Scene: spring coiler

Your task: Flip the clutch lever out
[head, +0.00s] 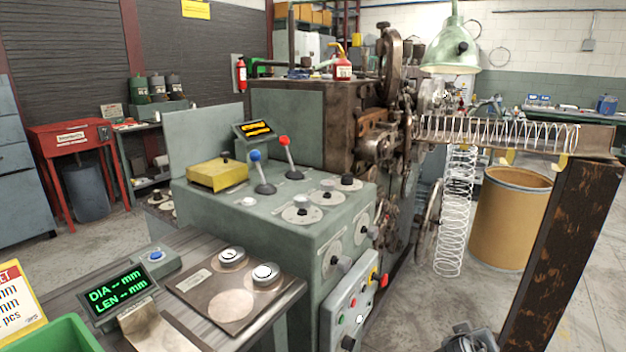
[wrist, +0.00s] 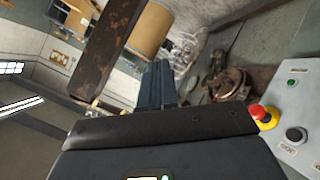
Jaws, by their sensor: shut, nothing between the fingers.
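Two levers stand on the green console top in the head view: a blue-knobbed lever (head: 257,170) and a red-knobbed lever (head: 289,157) just right of it. Both lean up toward the left. No readable label shows which one is the clutch lever. My gripper (wrist: 157,68) shows in the wrist view, its dark fingers together and empty. It is away from both levers, with the control panel (wrist: 298,125) and its red emergency button to its right. Neither lever shows in the wrist view.
The console top also holds a yellow box (head: 217,174) and several round dials. A rusty post (head: 560,255) and a tan drum (head: 510,218) stand to the right. A spring (head: 456,215) hangs by the coiler. A green tray (head: 55,338) is at front left.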

